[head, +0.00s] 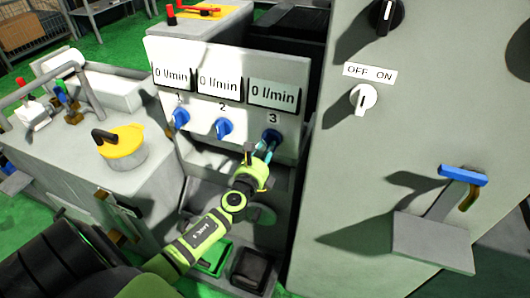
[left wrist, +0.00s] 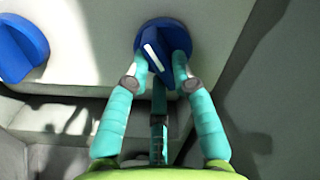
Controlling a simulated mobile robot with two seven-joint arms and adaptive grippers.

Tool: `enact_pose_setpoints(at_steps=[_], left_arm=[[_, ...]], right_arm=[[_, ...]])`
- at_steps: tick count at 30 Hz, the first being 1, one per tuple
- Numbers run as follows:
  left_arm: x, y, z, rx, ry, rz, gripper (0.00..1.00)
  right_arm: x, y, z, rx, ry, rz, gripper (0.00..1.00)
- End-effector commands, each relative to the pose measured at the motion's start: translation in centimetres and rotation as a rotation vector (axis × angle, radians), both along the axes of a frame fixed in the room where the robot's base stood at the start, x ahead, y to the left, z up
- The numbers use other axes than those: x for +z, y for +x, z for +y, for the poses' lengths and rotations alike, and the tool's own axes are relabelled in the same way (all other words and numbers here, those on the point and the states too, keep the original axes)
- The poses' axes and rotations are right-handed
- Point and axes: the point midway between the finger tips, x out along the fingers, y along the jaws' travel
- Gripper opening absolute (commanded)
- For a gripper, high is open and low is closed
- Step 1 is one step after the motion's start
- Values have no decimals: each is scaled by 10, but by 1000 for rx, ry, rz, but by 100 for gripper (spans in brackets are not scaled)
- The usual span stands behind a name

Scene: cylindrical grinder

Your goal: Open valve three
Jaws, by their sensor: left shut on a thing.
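A white panel (head: 292,70) carries three blue valve knobs in a row, with a display reading "0 l/min" above each. Valve three (head: 271,137) is the rightmost knob, under the label 3. My left gripper (head: 263,150) is at valve three. In the left wrist view, the valve three knob (left wrist: 157,42) is round and blue with a white line that tilts a little from upright. The teal fingers of my left gripper (left wrist: 161,72) are shut on its raised grip, one on each side. The fingertips hide part of the knob. My right gripper is not in view.
Valve two (head: 224,129) and valve one (head: 181,117) are to the left; a neighbouring knob (left wrist: 22,47) shows in the left wrist view. A large grey cabinet (head: 400,130) with an OFF/ON switch (head: 363,98) stands close on the right. A yellow pot-like part (head: 124,148) is at left.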

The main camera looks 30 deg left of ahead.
Motion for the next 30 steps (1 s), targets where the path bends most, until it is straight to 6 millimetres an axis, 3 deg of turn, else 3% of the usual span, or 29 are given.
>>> enact_pose_setpoints(at_steps=[12, 30], left_arm=[[-2, 0, -3, 0, -389, -93, 0], [0, 1, -6, 0, -944, -227, 0]], right_arm=[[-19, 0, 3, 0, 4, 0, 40], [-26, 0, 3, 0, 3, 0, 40]])
